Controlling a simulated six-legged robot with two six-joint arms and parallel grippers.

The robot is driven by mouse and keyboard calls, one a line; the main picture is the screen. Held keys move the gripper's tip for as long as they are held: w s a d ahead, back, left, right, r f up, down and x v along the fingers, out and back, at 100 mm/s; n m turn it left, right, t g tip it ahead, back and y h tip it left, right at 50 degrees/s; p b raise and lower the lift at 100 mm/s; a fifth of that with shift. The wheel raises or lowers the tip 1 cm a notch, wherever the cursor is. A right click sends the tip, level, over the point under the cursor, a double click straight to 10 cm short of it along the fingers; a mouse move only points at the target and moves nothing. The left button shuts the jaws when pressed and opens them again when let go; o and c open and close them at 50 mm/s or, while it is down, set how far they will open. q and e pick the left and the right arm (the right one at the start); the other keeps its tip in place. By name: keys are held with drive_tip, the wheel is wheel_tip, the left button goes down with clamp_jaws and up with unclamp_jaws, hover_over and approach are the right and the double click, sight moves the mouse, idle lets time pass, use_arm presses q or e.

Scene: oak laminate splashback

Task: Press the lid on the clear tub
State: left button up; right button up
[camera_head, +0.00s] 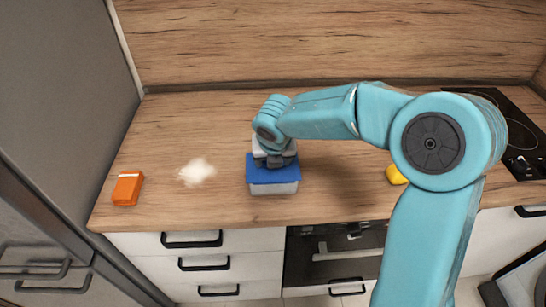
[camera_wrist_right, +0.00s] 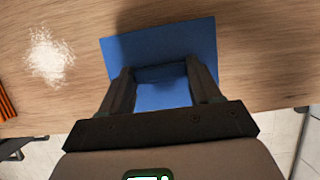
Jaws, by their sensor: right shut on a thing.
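The blue lid (camera_head: 258,172) lies over the clear tub (camera_head: 274,188), whose front wall shows below it. I cannot tell whether the lid is fully seated or slightly raised. My right gripper (camera_head: 274,161) is directly above the tub and points down. In the right wrist view, its two fingers (camera_wrist_right: 161,73) are shut on a raised blue part in the middle of the lid (camera_wrist_right: 150,42). The tub is hidden under the lid there. My left gripper is in neither view.
A white powdery patch (camera_head: 197,172) lies left of the tub, and an orange packet (camera_head: 127,189) is farther left. A yellow object (camera_head: 396,175) sits to the right, partly behind my arm. A black hob (camera_head: 515,125) is at the far right. The worktop's front edge is close to the tub.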

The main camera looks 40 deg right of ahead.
idle(0.4)
drive_tip(key=o, duration=1.2)
drive_tip(key=shift+o, duration=0.2)
wheel_tip(320, 180, up, 7)
drive_tip(key=p, duration=0.7)
drive_tip(key=shift+c, duration=0.3)
clamp_jaws()
